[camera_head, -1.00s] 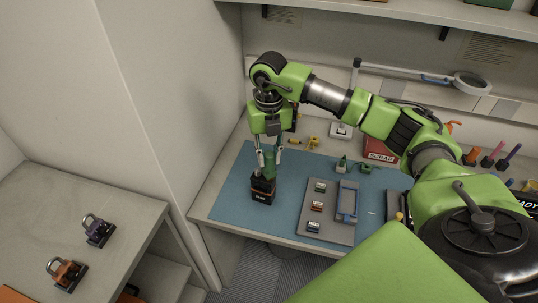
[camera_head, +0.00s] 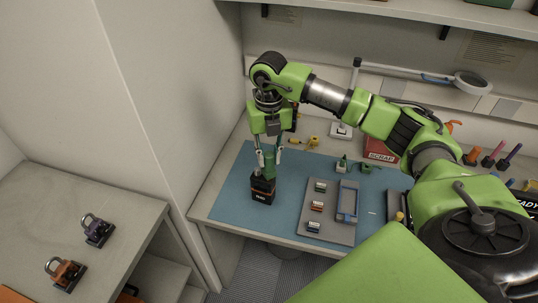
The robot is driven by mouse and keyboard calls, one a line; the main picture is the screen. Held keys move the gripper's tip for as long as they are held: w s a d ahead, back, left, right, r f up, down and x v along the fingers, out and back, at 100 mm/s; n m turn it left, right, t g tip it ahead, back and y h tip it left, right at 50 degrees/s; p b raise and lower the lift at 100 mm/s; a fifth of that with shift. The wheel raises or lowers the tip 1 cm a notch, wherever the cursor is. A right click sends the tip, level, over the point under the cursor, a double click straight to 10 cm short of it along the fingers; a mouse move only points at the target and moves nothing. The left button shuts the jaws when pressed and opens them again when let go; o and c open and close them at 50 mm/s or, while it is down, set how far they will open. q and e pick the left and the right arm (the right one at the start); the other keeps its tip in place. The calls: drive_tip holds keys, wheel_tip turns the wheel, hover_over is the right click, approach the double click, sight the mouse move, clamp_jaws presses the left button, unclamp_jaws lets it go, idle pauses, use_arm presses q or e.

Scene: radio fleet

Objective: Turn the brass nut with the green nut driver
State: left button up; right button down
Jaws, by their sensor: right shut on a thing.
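My right gripper (camera_head: 270,153) points down over the left part of the blue mat (camera_head: 232,204). It is shut on the green nut driver (camera_head: 268,165), which it holds upright. The driver's lower end meets the top of a black block (camera_head: 262,190) with an orange band and pale lettering. The brass nut is not visible; the driver and block hide the place where they meet. My left gripper is not in view.
A grey tray (camera_head: 309,231) with small coloured pieces and a blue-framed part (camera_head: 347,201) lies right of the block. A red SCRAP box (camera_head: 381,150) stands behind. A yellow tool (camera_head: 313,142) lies at the mat's back edge. Padlock-like items sit on the left shelf.

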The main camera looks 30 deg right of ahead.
drive_tip(key=shift+f+b, duration=0.4)
drive_tip(key=shift+f, duration=0.2)
drive_tip(key=shift+m, duration=0.4)
idle(0.3)
drive_tip(key=shift+m+p, duration=0.35)
drive_tip(key=shift+m, duration=1.35)
drive_tip(key=shift+r, duration=0.1)
drive_tip(key=shift+r+p, duration=1.35)
drive_tip(key=shift+r, duration=0.65)
